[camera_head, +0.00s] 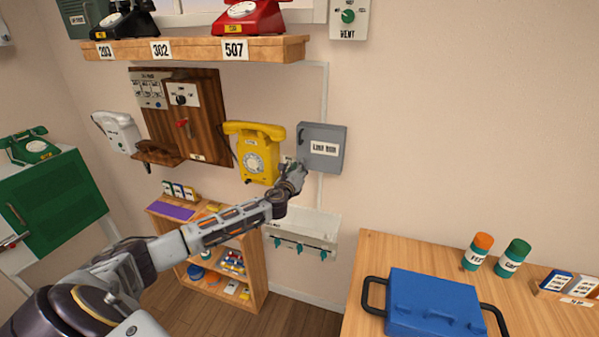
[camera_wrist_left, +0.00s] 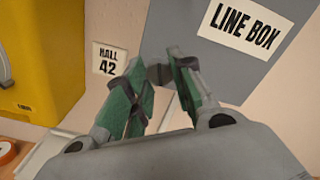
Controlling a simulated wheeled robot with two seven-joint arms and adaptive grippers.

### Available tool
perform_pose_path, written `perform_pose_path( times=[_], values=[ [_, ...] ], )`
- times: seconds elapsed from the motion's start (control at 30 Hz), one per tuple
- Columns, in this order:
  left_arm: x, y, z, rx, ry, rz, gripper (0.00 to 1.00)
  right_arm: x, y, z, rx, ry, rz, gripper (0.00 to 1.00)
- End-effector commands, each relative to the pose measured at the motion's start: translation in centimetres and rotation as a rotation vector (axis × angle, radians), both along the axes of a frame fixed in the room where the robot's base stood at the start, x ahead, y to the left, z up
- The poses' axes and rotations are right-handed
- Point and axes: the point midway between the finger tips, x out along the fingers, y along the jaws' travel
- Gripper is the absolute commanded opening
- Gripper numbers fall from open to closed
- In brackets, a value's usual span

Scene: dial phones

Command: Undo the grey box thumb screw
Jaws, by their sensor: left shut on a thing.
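The grey box (camera_head: 321,147) is fixed to the wall right of the yellow phone and carries a "LINE BOX" label. It also fills the upper right of the left wrist view (camera_wrist_left: 215,70). A small dark grey thumb screw (camera_wrist_left: 160,74) shows at the box's lower edge, between the fingertips. My left gripper (camera_head: 297,168) is at the box's lower left corner. In the left wrist view its green-padded fingers (camera_wrist_left: 160,80) are closed in on the screw. In the head view the gripper hides the screw. My right gripper is in neither view.
The yellow wall phone (camera_head: 254,152) hangs close left of my left gripper. A white rail with teal hooks (camera_head: 299,228) is below it. A wooden table (camera_head: 365,285) with a blue case (camera_head: 435,300) stands at the lower right. The wall right of the box is clear.

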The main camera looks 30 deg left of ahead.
Motion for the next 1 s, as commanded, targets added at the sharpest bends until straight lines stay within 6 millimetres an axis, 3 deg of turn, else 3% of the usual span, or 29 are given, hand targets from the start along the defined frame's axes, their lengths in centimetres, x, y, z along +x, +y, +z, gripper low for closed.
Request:
perform_pose_path(
  times=[0.4, 1.0],
  values=[
    [0.0, 0.0, -0.3, -0.389, -0.093, 0.001, 0.0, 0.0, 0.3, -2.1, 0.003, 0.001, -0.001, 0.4],
    [0.0, 0.0, -0.2, -0.944, -0.226, 0.002, 0.0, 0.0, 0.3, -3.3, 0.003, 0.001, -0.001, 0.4]
  ],
)
